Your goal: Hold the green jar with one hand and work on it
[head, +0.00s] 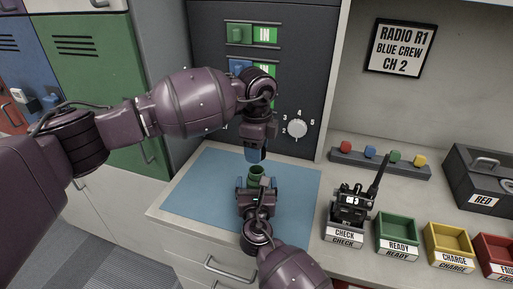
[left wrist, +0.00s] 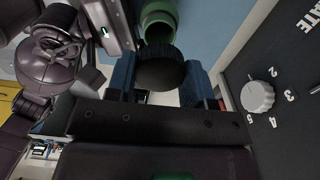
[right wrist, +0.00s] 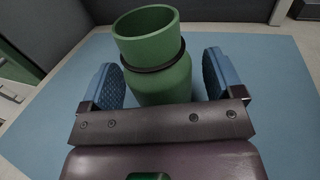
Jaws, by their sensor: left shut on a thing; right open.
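The green jar (head: 256,172) stands upright on the blue mat (head: 205,190), its mouth open, with a dark ring around its neck. It also shows in the right wrist view (right wrist: 160,80) and at the top of the left wrist view (left wrist: 160,18). My left gripper (head: 257,155) is above the jar, shut on a black round cap (left wrist: 160,68), apart from the jar. The cap is hard to see in the head view. My right gripper (right wrist: 160,78) is open, its blue fingers on either side of the jar body, seemingly not pressing on it.
A dark panel with a white knob (head: 298,128) stands behind the mat. To the right are a black radio (head: 352,203), a green tray (head: 398,236), a yellow tray (head: 448,244) and a red tray (head: 496,256). The mat around the jar is clear.

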